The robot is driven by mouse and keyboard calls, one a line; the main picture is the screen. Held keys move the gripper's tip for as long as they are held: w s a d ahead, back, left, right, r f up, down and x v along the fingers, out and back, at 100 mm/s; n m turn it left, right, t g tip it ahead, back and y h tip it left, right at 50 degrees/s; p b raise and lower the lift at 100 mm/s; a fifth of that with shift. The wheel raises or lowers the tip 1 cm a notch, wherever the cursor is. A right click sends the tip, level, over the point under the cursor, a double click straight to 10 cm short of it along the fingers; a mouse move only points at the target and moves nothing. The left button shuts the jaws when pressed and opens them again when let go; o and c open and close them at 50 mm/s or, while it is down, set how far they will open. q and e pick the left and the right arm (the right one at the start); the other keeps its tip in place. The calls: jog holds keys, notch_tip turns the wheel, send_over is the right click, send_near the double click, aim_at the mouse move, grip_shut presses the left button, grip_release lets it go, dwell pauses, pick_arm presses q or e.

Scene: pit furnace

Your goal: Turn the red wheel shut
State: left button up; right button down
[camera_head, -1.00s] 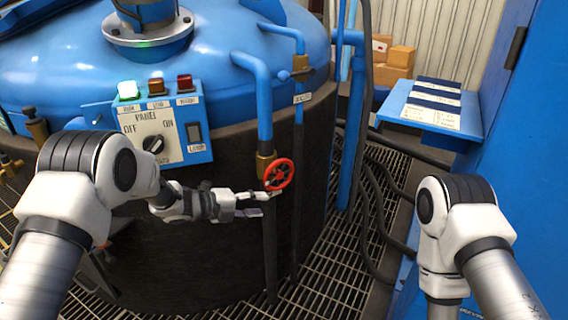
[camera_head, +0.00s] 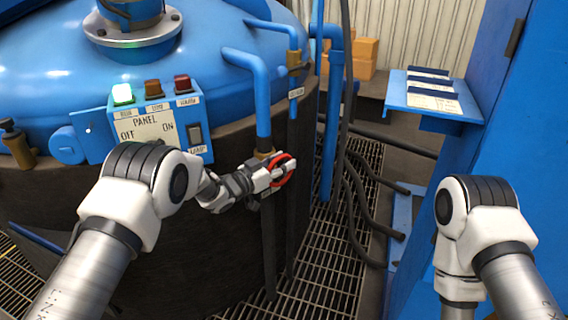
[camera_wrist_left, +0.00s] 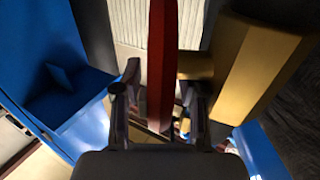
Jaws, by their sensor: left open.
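The red wheel (camera_head: 283,170) sits on a brass valve (camera_head: 263,156) at the lower end of a blue pipe, in front of the dark furnace wall. My left gripper (camera_head: 275,170) is at the wheel and covers part of it. In the left wrist view the red wheel (camera_wrist_left: 161,70) shows edge-on, its rim between the open fingers of my left gripper (camera_wrist_left: 160,95). The brass valve body (camera_wrist_left: 255,75) is to the right of the fingers there. I cannot tell whether a finger touches the rim. My right arm shows at the right, but its gripper is out of view.
The control panel (camera_head: 155,128) with lamps and switches is left of the valve. Blue vertical pipes (camera_head: 330,120) and black hoses (camera_head: 365,205) stand to the right. A blue shelf (camera_head: 437,112) with papers is at the right. Metal grating (camera_head: 320,260) covers the floor.

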pick_arm(q)
jog(key=shift+w+d, duration=0.25)
jog(key=shift+d, duration=0.05)
grip_shut()
jog(key=shift+r+p, duration=0.2)
jog(key=shift+p, duration=0.5)
jog(key=g+y+p, duration=0.1)
jog(key=p, duration=0.2)
jog(key=g+y+p, duration=0.1)
jog(key=p, duration=0.2)
jog(key=g+y+p, duration=0.2)
jog(key=p, duration=0.1)
jog(key=shift+w+d+f, duration=0.3)
jog(key=shift+w+d, duration=0.05)
jog(key=shift+d, duration=0.05)
jog(key=shift+f+g+y+p, duration=0.3)
jog(key=shift+g+y+p, duration=0.1)
jog(key=shift+p, duration=0.4)
jog(key=shift+f, duration=0.15)
